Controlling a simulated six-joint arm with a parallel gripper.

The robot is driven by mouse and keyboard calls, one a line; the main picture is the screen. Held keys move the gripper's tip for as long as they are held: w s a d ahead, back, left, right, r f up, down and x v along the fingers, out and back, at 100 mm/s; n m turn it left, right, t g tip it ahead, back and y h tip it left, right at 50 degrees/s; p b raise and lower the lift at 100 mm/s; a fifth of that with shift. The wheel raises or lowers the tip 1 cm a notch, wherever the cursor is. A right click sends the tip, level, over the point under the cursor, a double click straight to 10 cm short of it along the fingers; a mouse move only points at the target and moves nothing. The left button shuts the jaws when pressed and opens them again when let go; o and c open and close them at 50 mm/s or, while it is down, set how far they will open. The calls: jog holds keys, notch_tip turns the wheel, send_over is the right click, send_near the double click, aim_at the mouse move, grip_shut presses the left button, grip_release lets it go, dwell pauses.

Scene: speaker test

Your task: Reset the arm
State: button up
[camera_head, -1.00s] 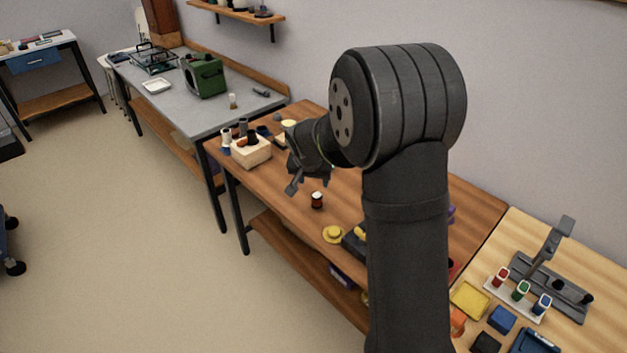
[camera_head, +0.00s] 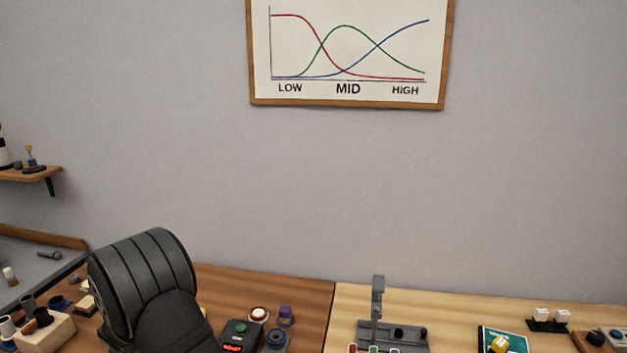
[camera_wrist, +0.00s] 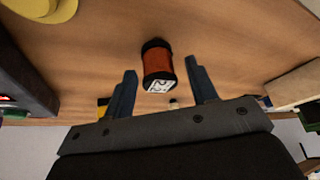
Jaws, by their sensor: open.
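My gripper (camera_wrist: 160,66) is open in the wrist view, its two dark fingers apart over the brown wooden bench (camera_wrist: 235,38). A red cylinder (camera_wrist: 160,62) with black ends and a white label lies in line with the gap, around and just beyond the fingertips. I cannot tell whether it touches a finger; nothing is clamped. In the head view only a dark joint of my arm shows at the lower left, and my gripper is out of sight.
In the head view, a wooden block holding cylinders (camera_head: 50,332) stands left of my arm. A control box with a green button (camera_head: 240,330) is right of it. A grey fixture (camera_head: 378,300) stands on the lighter bench. A yellow disc (camera_wrist: 45,8) shows in the wrist view.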

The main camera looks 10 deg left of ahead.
jog(key=shift+r, duration=1.45)
